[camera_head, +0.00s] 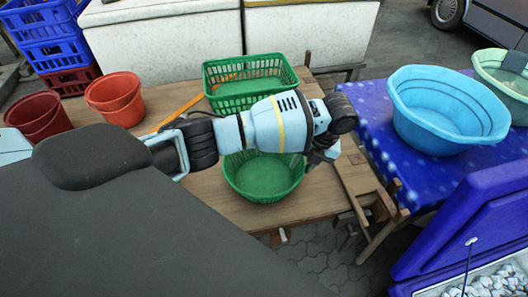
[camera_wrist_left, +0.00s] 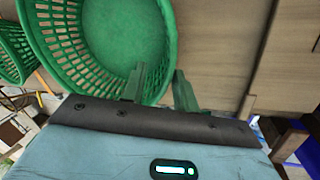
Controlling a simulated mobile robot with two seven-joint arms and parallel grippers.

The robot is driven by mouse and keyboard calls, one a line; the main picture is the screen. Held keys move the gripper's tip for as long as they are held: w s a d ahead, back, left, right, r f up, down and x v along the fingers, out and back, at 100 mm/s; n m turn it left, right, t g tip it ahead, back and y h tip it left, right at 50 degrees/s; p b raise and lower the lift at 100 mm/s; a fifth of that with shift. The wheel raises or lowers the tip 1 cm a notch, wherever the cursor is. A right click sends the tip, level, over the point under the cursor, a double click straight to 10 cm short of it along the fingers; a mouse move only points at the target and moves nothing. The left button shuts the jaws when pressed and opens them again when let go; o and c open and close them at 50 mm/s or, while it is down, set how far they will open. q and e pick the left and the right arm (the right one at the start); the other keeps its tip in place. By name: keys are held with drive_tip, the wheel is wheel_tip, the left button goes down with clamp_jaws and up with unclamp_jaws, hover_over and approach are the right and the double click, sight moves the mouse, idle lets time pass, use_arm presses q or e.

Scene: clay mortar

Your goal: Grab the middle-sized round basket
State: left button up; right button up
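A green round basket (camera_head: 265,180) stands on the wooden table, partly covered from above by my left arm in the head view. In the left wrist view the round basket (camera_wrist_left: 95,40) fills the upper left, with its slatted wall and rim showing. My left gripper (camera_head: 318,158) is at the basket's right side. In the left wrist view the left gripper (camera_wrist_left: 160,85) is open. One finger overlaps the basket's inside and the other shows just outside its rim; I cannot tell whether they touch it. My right gripper is not in view.
A green rectangular basket (camera_head: 250,95) stands behind the round one. Red buckets (camera_head: 115,97) stand at the left of the table. A blue basin (camera_head: 440,115) and a pale green basin (camera_head: 503,85) are on a blue-covered table (camera_head: 375,120) at right.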

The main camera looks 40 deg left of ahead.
use_arm(q)
drive_tip(key=x, duration=0.5)
clamp_jaws()
